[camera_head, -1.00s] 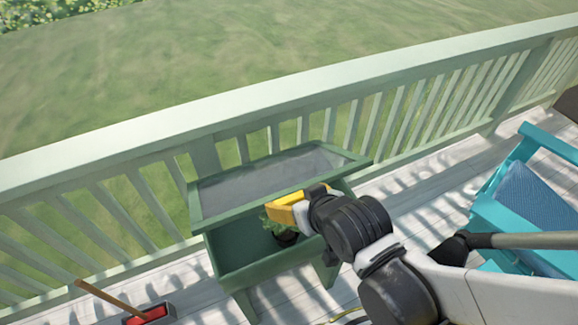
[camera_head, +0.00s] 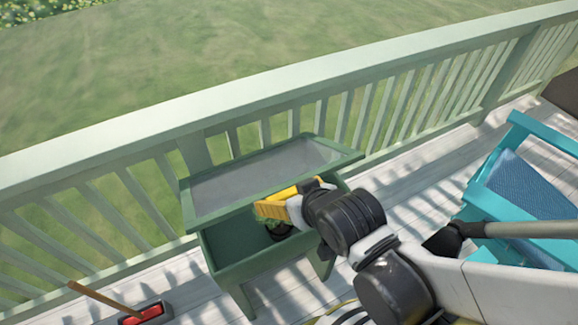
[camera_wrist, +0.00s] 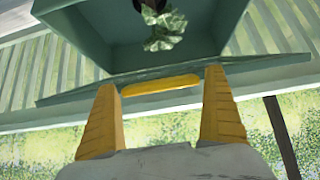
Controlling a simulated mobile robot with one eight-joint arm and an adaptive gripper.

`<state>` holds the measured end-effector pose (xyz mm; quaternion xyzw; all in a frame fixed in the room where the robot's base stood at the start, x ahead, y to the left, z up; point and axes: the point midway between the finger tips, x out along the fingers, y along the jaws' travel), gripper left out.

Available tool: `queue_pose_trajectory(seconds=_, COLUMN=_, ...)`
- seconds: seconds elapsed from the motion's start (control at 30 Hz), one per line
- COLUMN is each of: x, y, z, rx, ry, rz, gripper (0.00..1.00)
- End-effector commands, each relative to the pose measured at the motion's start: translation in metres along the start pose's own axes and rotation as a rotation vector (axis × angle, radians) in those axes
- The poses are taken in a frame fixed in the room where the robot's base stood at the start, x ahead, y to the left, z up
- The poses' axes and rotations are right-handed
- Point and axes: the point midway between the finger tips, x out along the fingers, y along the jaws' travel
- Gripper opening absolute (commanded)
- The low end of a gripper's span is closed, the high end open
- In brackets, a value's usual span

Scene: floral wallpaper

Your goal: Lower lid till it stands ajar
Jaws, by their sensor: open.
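In the head view, the lid (camera_head: 255,176) is a green frame with a grey panel. It slopes over a green box (camera_head: 240,262) on legs, by the railing. A gap shows between the lid's front edge and the box, so it is partly open. A potted plant (camera_head: 279,229) shows inside. My gripper (camera_head: 285,200) is at the lid's front edge. In the wrist view, its two yellow fingers are open, one on each side of the lid's yellow handle (camera_wrist: 160,85). They look close to the lid edge; I cannot tell if they touch it.
A pale green railing (camera_head: 280,92) runs behind the box. A turquoise chair (camera_head: 500,185) stands at the right. A red brush (camera_head: 146,314) with a wooden handle lies on the deck at lower left. Bare deck boards lie between box and chair.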

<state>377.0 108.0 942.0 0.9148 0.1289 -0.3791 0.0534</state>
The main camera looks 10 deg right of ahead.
Motion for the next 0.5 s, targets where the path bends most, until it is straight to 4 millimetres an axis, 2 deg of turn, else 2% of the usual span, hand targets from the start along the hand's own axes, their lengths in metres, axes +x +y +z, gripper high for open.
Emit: queue_pose_trajectory(seconds=0.5, x=-0.039, y=0.0, z=0.001, rx=0.0, ry=0.0, rz=0.0, gripper=1.0)
